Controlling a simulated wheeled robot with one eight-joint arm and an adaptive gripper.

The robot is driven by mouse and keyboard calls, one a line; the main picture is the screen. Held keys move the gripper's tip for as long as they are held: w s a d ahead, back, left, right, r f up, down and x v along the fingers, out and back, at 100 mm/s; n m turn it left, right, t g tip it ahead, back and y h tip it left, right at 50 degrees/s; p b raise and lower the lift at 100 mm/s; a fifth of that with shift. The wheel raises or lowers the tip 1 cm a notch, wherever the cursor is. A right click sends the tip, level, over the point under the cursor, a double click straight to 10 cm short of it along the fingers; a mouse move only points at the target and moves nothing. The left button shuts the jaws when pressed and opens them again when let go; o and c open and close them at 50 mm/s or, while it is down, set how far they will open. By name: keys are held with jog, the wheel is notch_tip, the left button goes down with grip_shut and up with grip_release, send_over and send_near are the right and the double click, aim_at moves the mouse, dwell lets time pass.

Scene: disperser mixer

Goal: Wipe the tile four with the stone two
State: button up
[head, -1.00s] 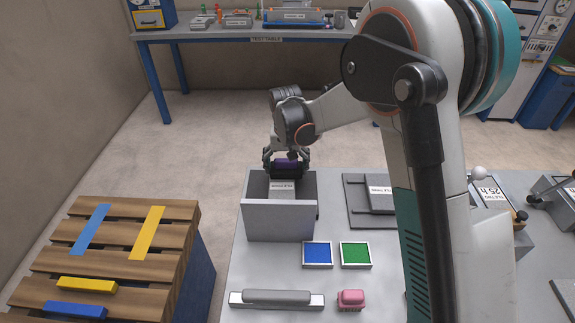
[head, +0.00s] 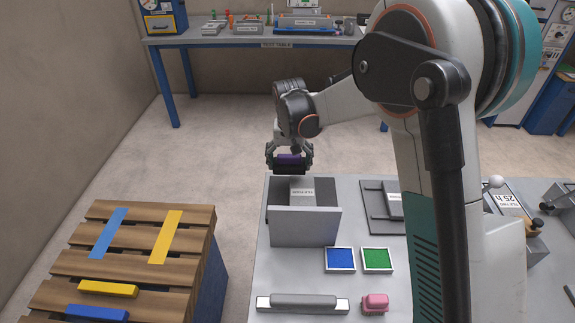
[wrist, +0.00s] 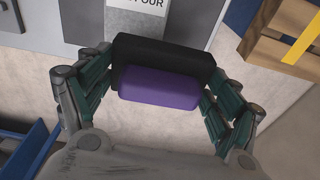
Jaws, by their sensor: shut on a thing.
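My gripper (head: 289,158) is shut on a purple and black block, which I take to be the stone two (wrist: 160,90). The block's own label does not show. The tile four (head: 302,190) is a light grey block labelled "TILE FOUR", lying in an open grey box (head: 304,226) at the left end of the table. In the wrist view the tile's label end (wrist: 137,5) shows at the top, beyond the block. My gripper holds the block in the air behind the box, apart from the tile, with the floor below it in the wrist view.
On the table are blue (head: 341,259) and green (head: 377,259) pads, a grey bar (head: 302,302), a pink block (head: 375,303) and a dark plate (head: 377,215) with another tile. A wooden pallet (head: 62,265) stands left. A test table (head: 250,40) stands behind.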

aim_at(290, 155)
jog(key=shift+d+r+p, duration=0.1)
jog(key=shift+r+p, duration=0.9)
jog(key=shift+r, duration=0.95)
